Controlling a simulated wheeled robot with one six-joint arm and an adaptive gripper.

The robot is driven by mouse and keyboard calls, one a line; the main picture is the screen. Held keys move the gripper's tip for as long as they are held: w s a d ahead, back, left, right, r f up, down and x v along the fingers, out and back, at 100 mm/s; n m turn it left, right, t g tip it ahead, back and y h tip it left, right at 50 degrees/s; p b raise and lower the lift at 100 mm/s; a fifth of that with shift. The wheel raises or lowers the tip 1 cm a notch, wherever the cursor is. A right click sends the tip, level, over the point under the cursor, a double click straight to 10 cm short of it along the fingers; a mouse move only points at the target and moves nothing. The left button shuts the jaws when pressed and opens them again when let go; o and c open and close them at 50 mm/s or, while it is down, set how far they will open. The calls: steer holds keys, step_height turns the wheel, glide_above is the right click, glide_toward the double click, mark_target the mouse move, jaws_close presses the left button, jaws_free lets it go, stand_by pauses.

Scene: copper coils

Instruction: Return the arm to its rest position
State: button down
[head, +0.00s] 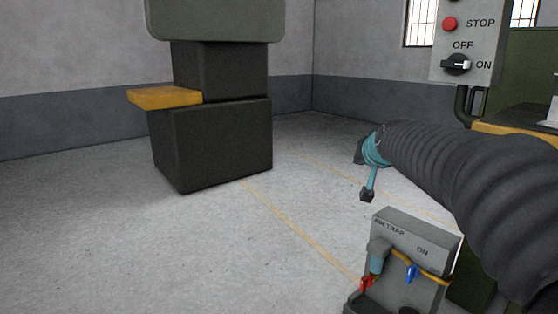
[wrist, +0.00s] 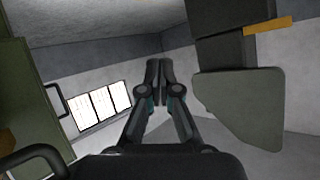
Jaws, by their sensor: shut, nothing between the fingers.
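My gripper (wrist: 160,68) shows in the wrist view with its two dark fingers together at the tips and nothing between them. In the head view my arm, in a grey ribbed sleeve, reaches in from the right edge toward the middle. Teal and dark parts show at its far end; the fingers cannot be made out clearly there. The arm is raised above the floor, and its end appears apart from the things around it.
A dark machine (head: 215,145) with a yellow ledge (head: 165,98) stands at left. A grey AIR TRAP panel (head: 425,235) with red and blue valves is below my arm. A STOP and ON/OFF switch panel (head: 467,40) is at upper right. Middle floor is clear.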

steer(key=s+a+f+n+g, duration=0.1)
steer(key=s+f, duration=0.5)
steer(key=s, duration=0.6)
steer(key=s+a+f+g, duration=0.2)
steer(key=s+f, duration=0.5)
steer(key=s, duration=0.5)
steer(key=s+a+f+n+g, duration=0.1)
steer(key=s+f+g, duration=0.3)
steer(key=s, duration=0.8)
step_height(320, 180, down, 2)
steer(key=shift+s+a+f+n, duration=0.15)
steer(key=shift+s+a+n, duration=0.05)
steer(key=shift+s+n, duration=0.1)
steer(key=shift+d, duration=0.15)
